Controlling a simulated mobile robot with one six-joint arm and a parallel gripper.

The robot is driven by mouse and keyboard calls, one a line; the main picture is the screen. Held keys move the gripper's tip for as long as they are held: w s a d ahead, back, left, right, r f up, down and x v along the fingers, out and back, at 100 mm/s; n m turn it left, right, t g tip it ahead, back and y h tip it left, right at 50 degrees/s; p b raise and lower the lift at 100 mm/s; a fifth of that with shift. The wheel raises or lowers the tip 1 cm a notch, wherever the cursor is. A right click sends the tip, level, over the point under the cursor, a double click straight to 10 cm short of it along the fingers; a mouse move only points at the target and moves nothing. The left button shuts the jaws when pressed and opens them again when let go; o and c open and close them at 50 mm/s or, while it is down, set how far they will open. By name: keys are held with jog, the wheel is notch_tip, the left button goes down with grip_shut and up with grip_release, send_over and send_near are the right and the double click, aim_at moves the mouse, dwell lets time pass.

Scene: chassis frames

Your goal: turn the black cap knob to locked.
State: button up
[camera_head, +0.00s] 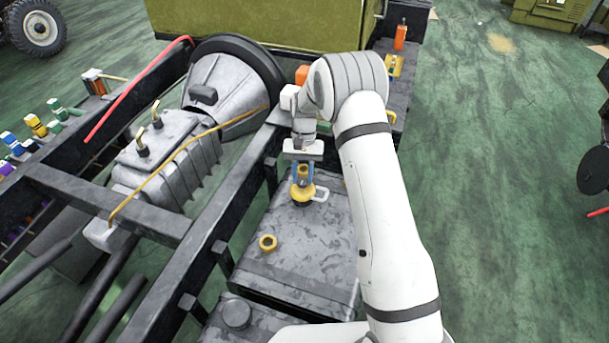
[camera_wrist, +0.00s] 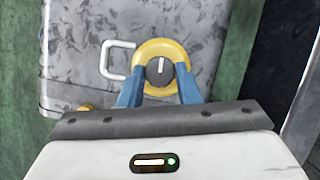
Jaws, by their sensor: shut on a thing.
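The black cap knob (camera_wrist: 160,73) sits in the middle of a yellow collar (camera_wrist: 152,47) in the wrist view. A white line on the knob points almost straight up in that picture. My gripper (camera_wrist: 159,70) has its blue fingers on both sides of the knob and is shut on it. In the head view my gripper (camera_head: 302,182) points down over the yellow collar (camera_head: 303,194) on the grey tank (camera_head: 300,255); the knob is mostly hidden there. No lock markings can be read.
A white loop handle (camera_wrist: 113,62) stands beside the collar. The dark chassis rail (camera_head: 215,225) and grey gearbox (camera_head: 165,160) are on the left. Green floor (camera_head: 490,200) is open on the right.

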jog(key=shift+d+m, duration=0.1)
jog(key=shift+m, duration=0.2)
dwell(0.4)
jog(key=o, duration=1)
jog(key=shift+v, duration=3.95)
